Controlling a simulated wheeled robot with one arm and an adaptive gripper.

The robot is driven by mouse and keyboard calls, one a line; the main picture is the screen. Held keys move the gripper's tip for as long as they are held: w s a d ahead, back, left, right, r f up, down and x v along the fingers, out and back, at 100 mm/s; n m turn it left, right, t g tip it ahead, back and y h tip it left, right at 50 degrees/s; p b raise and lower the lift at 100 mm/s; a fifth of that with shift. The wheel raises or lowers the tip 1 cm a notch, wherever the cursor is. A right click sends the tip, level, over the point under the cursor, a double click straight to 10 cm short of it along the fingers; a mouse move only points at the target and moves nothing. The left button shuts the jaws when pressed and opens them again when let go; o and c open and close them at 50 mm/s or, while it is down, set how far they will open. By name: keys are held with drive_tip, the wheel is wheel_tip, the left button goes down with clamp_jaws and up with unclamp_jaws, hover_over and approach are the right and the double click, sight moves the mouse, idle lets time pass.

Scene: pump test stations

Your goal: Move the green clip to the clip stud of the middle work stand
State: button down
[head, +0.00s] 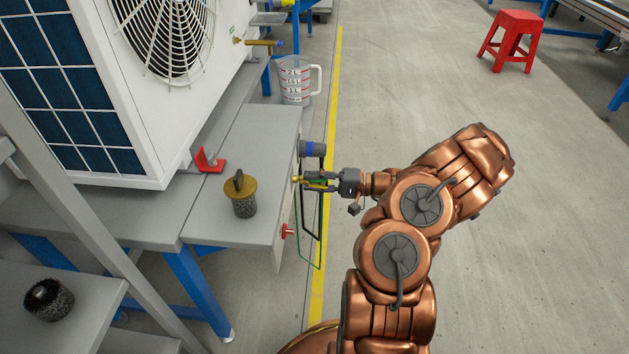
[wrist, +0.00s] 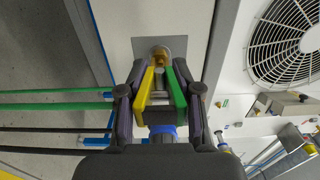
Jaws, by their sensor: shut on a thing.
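The green clip (head: 317,182) is held between the fingers of my gripper (head: 320,183) at the front edge of the middle work stand (head: 272,157). In the wrist view the clip (wrist: 177,92) shows one green side and one yellow side, between the two dark fingers of my gripper (wrist: 158,95). A brass clip stud (head: 297,179) sticks out of the stand's front face. In the wrist view the stud (wrist: 160,56) lies at the clip's tip; whether the jaws grip it I cannot tell. Green and black cables hang below the gripper.
A blue cylinder (head: 312,149) sits on the front just beyond my gripper, and a red knob (head: 288,231) nearer. A measuring jug (head: 296,80) stands beyond.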

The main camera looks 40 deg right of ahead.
drive_tip(key=shift+w+a, duration=0.4)
drive_tip(key=shift+a, duration=0.05)
idle(0.4)
drive_tip(key=c, duration=0.7)
unclamp_jaws()
drive_tip(key=shift+d, duration=0.15)
drive_tip(key=v, duration=1.2)
